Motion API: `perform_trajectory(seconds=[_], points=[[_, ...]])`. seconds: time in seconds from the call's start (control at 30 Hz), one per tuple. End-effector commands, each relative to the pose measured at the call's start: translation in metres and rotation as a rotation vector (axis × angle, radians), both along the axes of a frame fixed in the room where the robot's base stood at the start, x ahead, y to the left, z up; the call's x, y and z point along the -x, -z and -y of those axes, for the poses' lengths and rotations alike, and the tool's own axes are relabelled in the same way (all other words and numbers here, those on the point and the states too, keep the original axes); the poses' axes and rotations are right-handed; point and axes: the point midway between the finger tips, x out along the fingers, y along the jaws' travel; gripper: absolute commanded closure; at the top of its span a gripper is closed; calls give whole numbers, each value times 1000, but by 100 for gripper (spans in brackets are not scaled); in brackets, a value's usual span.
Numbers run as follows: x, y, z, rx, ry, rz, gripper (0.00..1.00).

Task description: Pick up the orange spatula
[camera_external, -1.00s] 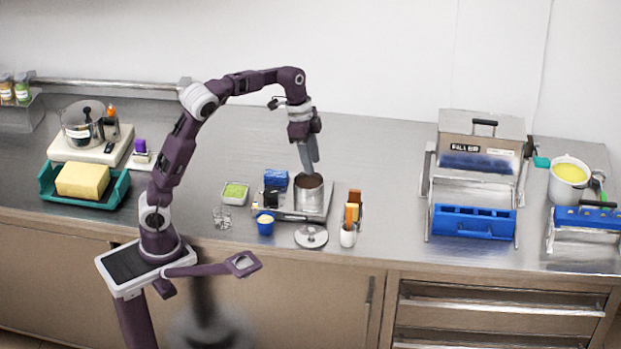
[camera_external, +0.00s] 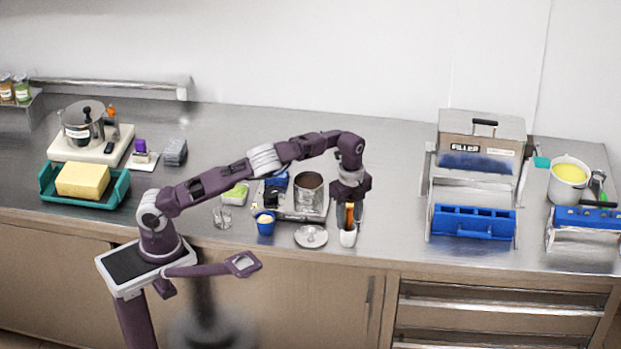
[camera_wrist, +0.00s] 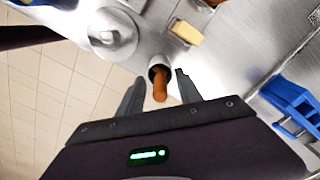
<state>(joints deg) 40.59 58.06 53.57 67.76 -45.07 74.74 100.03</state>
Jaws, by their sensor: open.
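The orange spatula (camera_wrist: 160,84) stands in a small white cup (camera_wrist: 157,62), its orange upper part pointing towards the wrist camera. In the external view the orange of the spatula (camera_external: 349,217) shows above the white cup (camera_external: 348,238), partly covered by my gripper. My gripper (camera_wrist: 160,77) is open, with one dark finger on each side of the spatula in the wrist view. In the external view my gripper (camera_external: 350,203) points down over the cup. I cannot tell whether the fingers touch the spatula.
A round metal lid (camera_external: 311,236) lies left of the cup. A metal pot (camera_external: 308,194) stands on a tray behind it, with a blue cup (camera_external: 265,224) to the left. A yellow block (camera_wrist: 187,32) is near the white cup. A blue-fronted rack (camera_external: 473,222) stands right, past clear counter.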

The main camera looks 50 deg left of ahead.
Motion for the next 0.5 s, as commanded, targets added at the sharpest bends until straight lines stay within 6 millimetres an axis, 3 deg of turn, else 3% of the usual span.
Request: perform_trajectory(seconds=[0.03,0.23,0.5], points=[[0,0,0,0,0,0,62],[0,0,0,0,0,0,100],[0,0,0,0,0,0,100]])
